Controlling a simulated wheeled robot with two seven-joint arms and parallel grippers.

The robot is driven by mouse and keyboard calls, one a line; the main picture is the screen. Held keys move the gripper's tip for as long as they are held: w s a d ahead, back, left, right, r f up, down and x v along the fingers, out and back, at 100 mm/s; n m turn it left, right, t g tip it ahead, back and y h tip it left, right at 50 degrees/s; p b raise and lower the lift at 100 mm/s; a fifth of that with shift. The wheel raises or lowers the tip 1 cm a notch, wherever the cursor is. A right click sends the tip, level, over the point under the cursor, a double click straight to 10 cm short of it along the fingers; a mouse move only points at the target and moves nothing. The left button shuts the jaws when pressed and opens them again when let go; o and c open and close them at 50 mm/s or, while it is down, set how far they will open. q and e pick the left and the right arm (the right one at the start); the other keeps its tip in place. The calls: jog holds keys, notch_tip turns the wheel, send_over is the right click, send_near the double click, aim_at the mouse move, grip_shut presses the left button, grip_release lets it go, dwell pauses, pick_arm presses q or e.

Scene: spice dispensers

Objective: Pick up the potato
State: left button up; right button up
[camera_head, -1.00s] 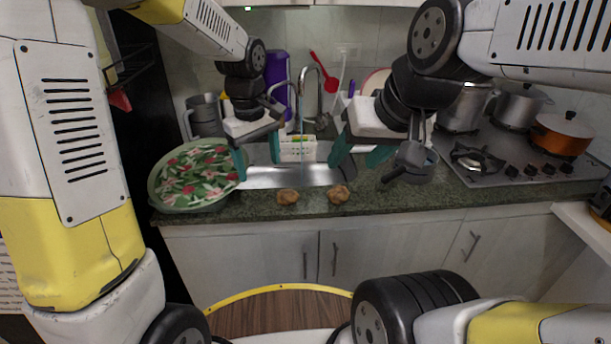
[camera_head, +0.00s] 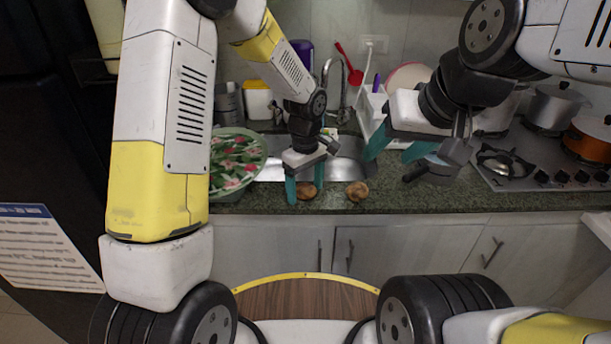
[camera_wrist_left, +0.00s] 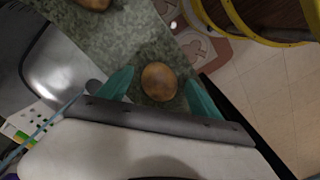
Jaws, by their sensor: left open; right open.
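Two brown potatoes lie on the green stone counter in front of the sink. The left potato (camera_head: 307,190) is between the teal fingers of my left gripper (camera_head: 305,188), which is open around it. In the left wrist view this potato (camera_wrist_left: 159,82) sits between the two spread fingertips (camera_wrist_left: 158,90), with a gap on each side. The right potato (camera_head: 357,191) lies a little to the right, clear of the fingers; a brown lump at the top edge of the left wrist view (camera_wrist_left: 94,3) appears to be it. My right gripper (camera_head: 395,150) is open and empty above the sink's right side.
The steel sink (camera_head: 270,172) lies behind the potatoes. A green floral bowl or plate (camera_head: 235,165) stands at the left. A dark pan-like object (camera_head: 437,170) is below my right gripper. The stove (camera_head: 520,160) with pots is at the right. The counter's front edge is close.

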pick_arm(q)
jog(key=c, duration=1.5)
jog(key=shift+o, duration=0.2)
jog(key=shift+r, duration=0.1)
